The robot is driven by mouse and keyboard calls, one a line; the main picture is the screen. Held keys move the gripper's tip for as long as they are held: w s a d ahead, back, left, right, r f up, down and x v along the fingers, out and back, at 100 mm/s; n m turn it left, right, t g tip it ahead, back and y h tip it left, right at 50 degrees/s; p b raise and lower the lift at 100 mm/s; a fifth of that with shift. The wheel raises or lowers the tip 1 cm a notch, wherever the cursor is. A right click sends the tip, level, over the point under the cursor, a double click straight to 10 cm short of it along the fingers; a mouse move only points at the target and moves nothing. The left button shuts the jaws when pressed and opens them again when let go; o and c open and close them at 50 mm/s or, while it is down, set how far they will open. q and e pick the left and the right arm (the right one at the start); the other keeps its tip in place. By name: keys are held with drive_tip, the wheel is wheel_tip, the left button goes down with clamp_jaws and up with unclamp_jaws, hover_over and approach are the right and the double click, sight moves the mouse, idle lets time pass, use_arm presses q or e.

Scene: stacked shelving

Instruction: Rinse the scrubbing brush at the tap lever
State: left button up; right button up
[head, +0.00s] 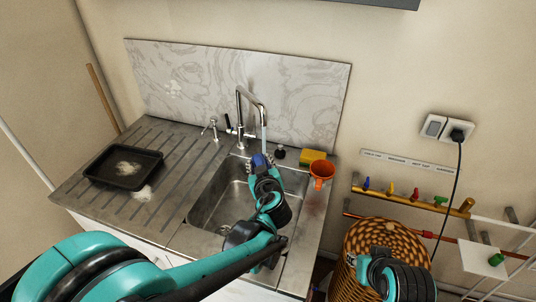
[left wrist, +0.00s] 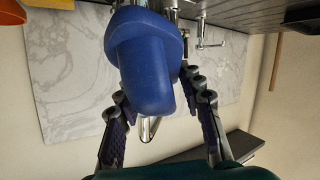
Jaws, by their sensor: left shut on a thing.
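The blue scrubbing brush (head: 258,160) is in my left gripper (head: 262,168), over the sink and below the spout of the tap (head: 250,98). In the left wrist view, the brush's blue body (left wrist: 145,65) fills the upper middle, with the finger links of my left gripper (left wrist: 160,115) on both sides. A pale streak that looks like running water (head: 263,133) drops from the spout towards the brush. The black tap lever (head: 228,122) stands left of the spout. My right gripper (head: 382,258) is at the lower right, by the wicker basket; its fingers are unclear.
A dark tray (head: 124,168) with whitish residue lies on the ribbed drainer. An orange cup (head: 321,174) and a yellow sponge (head: 312,157) stand right of the sink basin (head: 205,210). The wicker basket (head: 400,238) and a rail with coloured valves (head: 410,200) are further right.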

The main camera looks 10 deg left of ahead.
sight(255, 159)
use_arm(q)
drive_tip(key=s+r+p, duration=0.3)
drive_tip(key=s, duration=0.1)
drive_tip(key=shift+s+a+r+p, duration=0.1)
drive_tip(key=shift+a+r+p, duration=0.05)
drive_tip(key=shift+r+p, duration=0.2)
drive_tip(key=shift+s+r, duration=0.15)
drive_tip(key=shift+s, duration=0.25)
